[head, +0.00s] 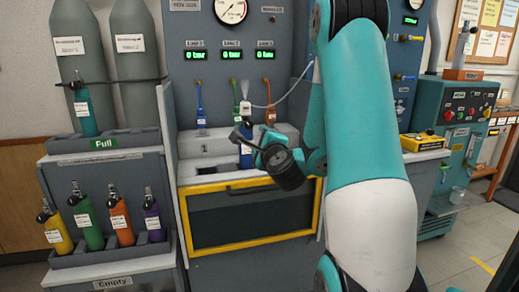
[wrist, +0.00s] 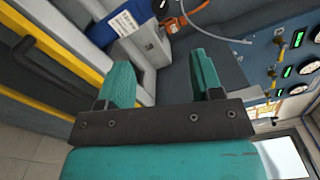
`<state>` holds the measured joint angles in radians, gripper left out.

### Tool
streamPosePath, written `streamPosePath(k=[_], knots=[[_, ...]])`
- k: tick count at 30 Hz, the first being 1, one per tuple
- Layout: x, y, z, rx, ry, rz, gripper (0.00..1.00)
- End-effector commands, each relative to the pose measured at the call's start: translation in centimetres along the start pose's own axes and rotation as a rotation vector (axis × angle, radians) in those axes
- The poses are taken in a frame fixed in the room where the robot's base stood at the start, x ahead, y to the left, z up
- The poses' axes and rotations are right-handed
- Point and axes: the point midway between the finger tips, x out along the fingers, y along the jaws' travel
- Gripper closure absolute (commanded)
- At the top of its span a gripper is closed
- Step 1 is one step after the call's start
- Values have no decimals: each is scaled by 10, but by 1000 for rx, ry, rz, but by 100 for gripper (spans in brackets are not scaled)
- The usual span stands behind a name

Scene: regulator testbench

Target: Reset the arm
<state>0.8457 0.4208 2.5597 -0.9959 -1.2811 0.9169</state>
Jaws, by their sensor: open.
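My arm (head: 368,130) rises on the right side of the head view and bends down toward the test bench. My gripper (wrist: 158,72) shows two teal fingers set well apart in the wrist view, with nothing between them. In the head view my gripper (head: 250,140) is in front of the bench and partly covers a blue bottle (head: 246,158). The blue bottle also shows in the wrist view (wrist: 122,22), beyond the left finger and apart from it.
A rack (head: 105,170) with grey cylinders and small coloured bottles stands left. The bench has a yellow-framed front (head: 250,222), pressure gauge (head: 231,10) and several hanging hoses. A teal control cabinet (head: 462,125) stands right, behind my arm. Open floor (head: 455,250) shows at lower right.

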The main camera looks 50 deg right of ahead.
Motion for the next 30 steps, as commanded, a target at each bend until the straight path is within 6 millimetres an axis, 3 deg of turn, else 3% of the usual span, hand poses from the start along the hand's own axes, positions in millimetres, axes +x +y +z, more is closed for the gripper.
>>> streamPosePath(k=[17,20,23,26,30], knots=[[0,-1,-2,0,4,-1,40],[-1,1,8,-21,-28,16,40],[-5,10,44,-100,-144,80,40],[-24,28,105,-255,-357,185,40],[-85,62,194,-570,-752,334,40]])
